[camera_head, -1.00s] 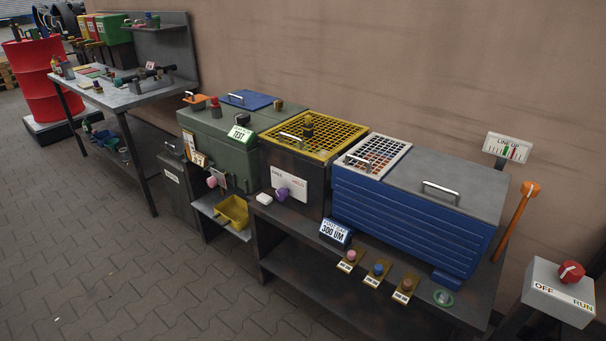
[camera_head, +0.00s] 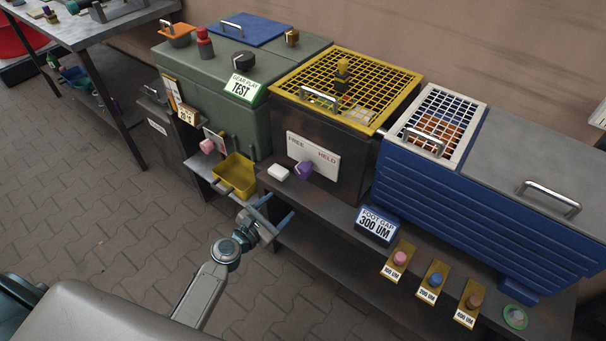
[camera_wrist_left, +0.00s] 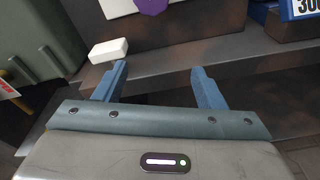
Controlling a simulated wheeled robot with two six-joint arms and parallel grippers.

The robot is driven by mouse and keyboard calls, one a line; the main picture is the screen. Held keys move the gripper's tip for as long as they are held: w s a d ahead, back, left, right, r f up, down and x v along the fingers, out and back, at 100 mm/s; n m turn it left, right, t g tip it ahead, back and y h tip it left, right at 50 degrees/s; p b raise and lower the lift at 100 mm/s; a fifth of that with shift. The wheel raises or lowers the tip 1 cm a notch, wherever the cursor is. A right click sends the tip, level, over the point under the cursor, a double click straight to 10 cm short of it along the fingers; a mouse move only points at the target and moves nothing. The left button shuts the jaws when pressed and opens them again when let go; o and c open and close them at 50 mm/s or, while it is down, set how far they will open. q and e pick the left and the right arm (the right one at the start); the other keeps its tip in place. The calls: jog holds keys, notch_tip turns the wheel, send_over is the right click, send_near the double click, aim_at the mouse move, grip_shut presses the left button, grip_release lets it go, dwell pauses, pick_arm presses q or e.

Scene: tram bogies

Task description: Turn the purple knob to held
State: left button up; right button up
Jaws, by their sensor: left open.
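The purple knob (camera_head: 303,169) sits low on a white plate (camera_head: 327,158) marked FREE on the left and HELD on the right, on the front of the dark box with a yellow grid lid. Which word the knob points to, I cannot tell. In the left wrist view the knob (camera_wrist_left: 151,6) is cut off by the top edge, beyond my fingers. My left gripper (camera_head: 279,206) is open and empty, below and slightly left of the knob, apart from it. Its two blue fingers also show in the left wrist view (camera_wrist_left: 160,70). My right gripper is not in view.
A white block (camera_head: 278,172) lies on the shelf edge left of the knob. A yellow bin (camera_head: 236,178) hangs further left. A FOOT GAP sign (camera_head: 376,225) and several small knobs stand to the right on the bench (camera_head: 345,262).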

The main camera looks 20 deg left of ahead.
aim_at(300, 173)
pick_arm(q)
notch_tip(300, 173, up, 6)
jog(key=w+n+t, duration=0.1)
jog(key=n, duration=0.1)
jog(key=shift+h, duration=0.4)
jog(key=x, duration=0.5)
jog(key=p+x, duration=0.1)
jog(key=x, duration=0.5)
jog(key=shift+s+d, duration=0.15)
jog(key=shift+d, duration=0.1)
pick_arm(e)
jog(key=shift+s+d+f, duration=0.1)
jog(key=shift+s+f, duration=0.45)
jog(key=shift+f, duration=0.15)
pick_arm(q)
jog(key=c, duration=1)
